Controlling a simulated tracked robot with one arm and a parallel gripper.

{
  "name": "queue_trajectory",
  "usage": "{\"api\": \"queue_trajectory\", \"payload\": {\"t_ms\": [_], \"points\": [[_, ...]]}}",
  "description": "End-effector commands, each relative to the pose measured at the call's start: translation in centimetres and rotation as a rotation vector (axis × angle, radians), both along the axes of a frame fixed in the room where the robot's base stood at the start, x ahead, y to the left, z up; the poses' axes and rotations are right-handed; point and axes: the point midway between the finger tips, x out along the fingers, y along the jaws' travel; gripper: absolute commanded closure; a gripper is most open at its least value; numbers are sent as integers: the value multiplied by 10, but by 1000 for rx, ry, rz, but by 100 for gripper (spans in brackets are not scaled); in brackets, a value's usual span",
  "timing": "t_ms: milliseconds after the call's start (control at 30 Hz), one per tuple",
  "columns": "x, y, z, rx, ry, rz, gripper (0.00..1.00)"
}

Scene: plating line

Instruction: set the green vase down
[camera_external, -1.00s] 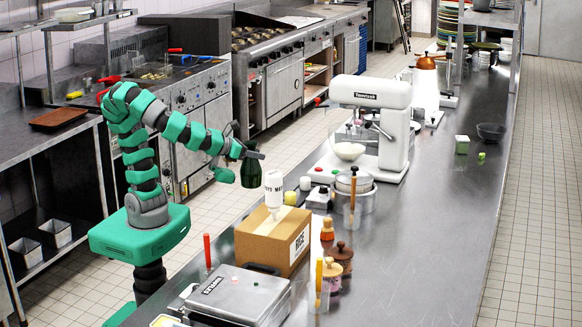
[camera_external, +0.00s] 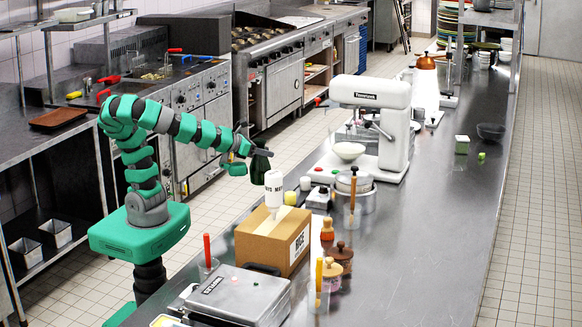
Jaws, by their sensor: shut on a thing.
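The green vase (camera_external: 259,168) is dark green and held roughly upright in the air. It is just behind the white bottle on the cardboard box, near the counter's left edge. My gripper (camera_external: 256,152) is shut on the vase near its upper part. The lower end of the vase is partly hidden behind the white bottle, and I cannot tell its exact height above the counter. The steel counter (camera_external: 414,235) runs from the front to the far back.
The cardboard box (camera_external: 262,242) with the white bottle (camera_external: 274,190) on it stands close to the vase. The counter's right side is largely clear.

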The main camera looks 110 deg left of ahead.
Motion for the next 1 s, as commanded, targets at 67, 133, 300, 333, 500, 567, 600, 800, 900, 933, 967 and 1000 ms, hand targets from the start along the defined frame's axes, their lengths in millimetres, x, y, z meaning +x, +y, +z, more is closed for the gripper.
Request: {"api": "queue_trajectory", "payload": {"t_ms": [67, 133, 300, 333, 500, 567, 600, 800, 900, 933, 967, 1000], "points": [[9, 5, 0, 3, 2, 3, 100], [20, 8, -1, 1, 0, 2, 100], [44, 16, -6, -2, 1, 1, 100], [48, 17, -6, -1, 0, 0, 100], [76, 26, -9, -3, 0, 0, 100], [87, 29, -11, -5, 1, -1, 100], [94, 32, -12, -4, 2, -1, 100], [118, 40, -13, -1, 1, -2, 100], [122, 41, -13, -1, 2, -1, 100], [122, 41, -14, -2, 3, -1, 100], [123, 42, -14, -3, 2, -2, 100], [125, 42, -14, -3, 1, -1, 100]]}}
